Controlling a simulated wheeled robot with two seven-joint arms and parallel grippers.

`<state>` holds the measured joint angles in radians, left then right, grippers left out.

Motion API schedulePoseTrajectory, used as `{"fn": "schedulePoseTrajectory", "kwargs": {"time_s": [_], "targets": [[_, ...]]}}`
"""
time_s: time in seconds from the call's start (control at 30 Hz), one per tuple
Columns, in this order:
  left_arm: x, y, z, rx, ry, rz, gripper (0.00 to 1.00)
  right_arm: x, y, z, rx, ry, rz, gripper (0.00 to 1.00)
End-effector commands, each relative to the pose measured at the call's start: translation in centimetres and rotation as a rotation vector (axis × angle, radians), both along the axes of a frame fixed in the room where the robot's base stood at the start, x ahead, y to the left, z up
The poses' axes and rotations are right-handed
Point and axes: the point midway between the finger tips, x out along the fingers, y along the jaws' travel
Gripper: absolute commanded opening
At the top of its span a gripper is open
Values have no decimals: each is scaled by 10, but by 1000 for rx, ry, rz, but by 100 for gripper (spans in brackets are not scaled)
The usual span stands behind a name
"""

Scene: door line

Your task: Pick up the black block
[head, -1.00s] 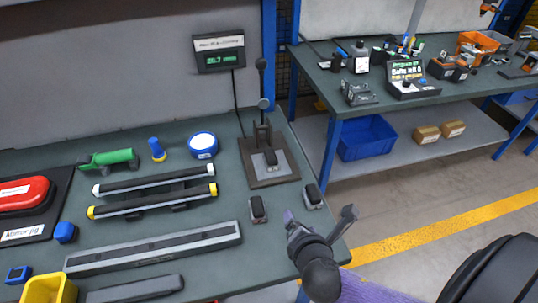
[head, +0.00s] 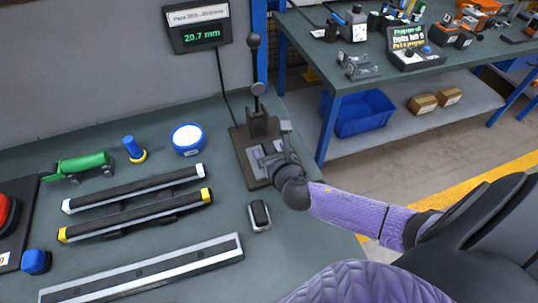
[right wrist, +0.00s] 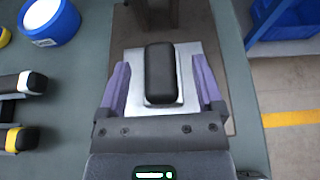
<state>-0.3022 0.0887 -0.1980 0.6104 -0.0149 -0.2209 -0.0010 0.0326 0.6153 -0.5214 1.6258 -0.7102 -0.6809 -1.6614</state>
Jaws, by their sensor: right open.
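A black block (right wrist: 160,72) lies on a light metal plate (right wrist: 190,58) on the press base, as the right wrist view shows. My right gripper (right wrist: 160,66) is open, with one purple finger on each side of the block and visible gaps between. In the head view my right gripper (head: 274,152) is over the press base (head: 244,160) and largely covers the block there. Another black block (head: 259,213) on a light base sits apart on the bench, nearer to me. My left gripper is not in view.
The press column and lever (head: 256,75) stand just behind my right gripper. A display (head: 197,30) reads about 20.7 mm. Left are two rails (head: 135,205), a blue-and-white round container (head: 188,139) and a green-handled tool (head: 80,164). A second bench (head: 390,75) stands at the right.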

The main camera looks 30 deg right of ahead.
Motion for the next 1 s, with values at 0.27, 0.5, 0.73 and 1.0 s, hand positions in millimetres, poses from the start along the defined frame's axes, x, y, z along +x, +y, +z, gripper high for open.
{"fn": "schedulePoseTrajectory", "kwargs": {"time_s": [0.27, 0.5, 0.73, 1.0], "targets": [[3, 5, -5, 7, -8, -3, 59, 12, -3, -5, 0, 1, 0, 85], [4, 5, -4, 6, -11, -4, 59, 11, -3, -5, 0, 1, 0, 43], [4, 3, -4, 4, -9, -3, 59, 11, -3, -5, 1, 1, 0, 0], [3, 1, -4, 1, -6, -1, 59, 11, -3, -4, 1, -1, 0, 0]]}}
